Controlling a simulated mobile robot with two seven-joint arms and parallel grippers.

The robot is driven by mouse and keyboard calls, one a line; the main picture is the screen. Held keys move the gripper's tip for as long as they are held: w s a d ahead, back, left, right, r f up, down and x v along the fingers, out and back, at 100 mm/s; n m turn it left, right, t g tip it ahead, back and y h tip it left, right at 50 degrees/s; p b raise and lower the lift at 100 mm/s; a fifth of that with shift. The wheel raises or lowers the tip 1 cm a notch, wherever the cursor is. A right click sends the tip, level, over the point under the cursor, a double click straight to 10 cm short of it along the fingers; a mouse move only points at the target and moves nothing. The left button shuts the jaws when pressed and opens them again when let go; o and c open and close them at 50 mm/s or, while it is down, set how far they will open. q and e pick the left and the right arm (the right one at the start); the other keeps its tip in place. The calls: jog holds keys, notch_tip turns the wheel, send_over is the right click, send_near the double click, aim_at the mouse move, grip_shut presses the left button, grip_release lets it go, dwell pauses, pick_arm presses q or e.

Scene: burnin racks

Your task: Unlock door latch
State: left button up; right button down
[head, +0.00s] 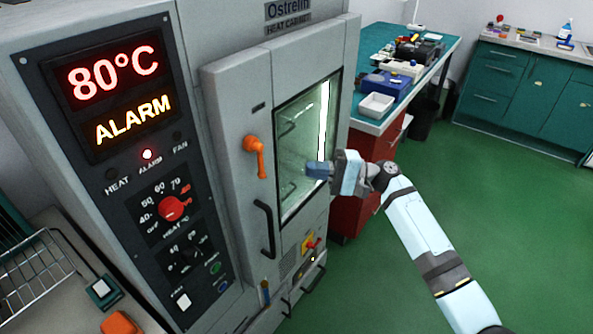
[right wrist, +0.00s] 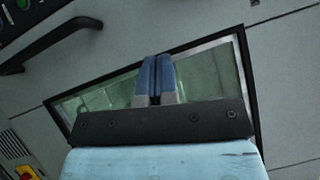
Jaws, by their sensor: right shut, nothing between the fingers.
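The heat cabinet door (head: 228,118) is grey and looks closed, with a glass window (head: 300,140). The orange latch handle (head: 256,157) sits on the door, left of the window, with its grip hanging downward. A black door handle (head: 264,230) is below it; a black handle also shows in the right wrist view (right wrist: 52,42). My right gripper (head: 310,171) is shut and empty, in front of the window, to the right of the orange latch and apart from it. Its blue fingers (right wrist: 155,80) are together in the right wrist view. My left gripper is not in view.
The control panel (head: 130,150) at left reads 80°C and ALARM. A red and yellow switch (head: 309,244) is low on the cabinet. A green workbench (head: 375,125) with boxes stands behind at right. The green floor (head: 520,220) at right is clear. A wire rack (head: 32,275) is at lower left.

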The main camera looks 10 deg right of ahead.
jog(key=v, duration=0.4)
jog(key=shift+s+d+r, duration=0.1)
jog(key=shift+d, duration=0.2)
jog(key=s+a+f+t+h, duration=0.15)
jog(key=s+f+h, duration=0.25)
jog(key=f, duration=0.5)
jog(key=s+a+f+t+h, duration=0.1)
jog(key=s+f+t+h, duration=0.3)
jog(key=f, duration=0.6)
jog(key=s+f+n+h, duration=0.2)
jog(key=s+f+h, duration=0.2)
jog(key=s+f, duration=0.55)
jog(key=s+d+r+n+t+h, duration=0.1)
jog(key=s+d+n+t+h, duration=0.25)
jog(key=s, duration=0.95)
notch_tip(320, 180, up, 12)
jog(key=n+g+p, duration=0.1)
jog(key=p, duration=1.2)
jog(key=shift+w, duration=0.2)
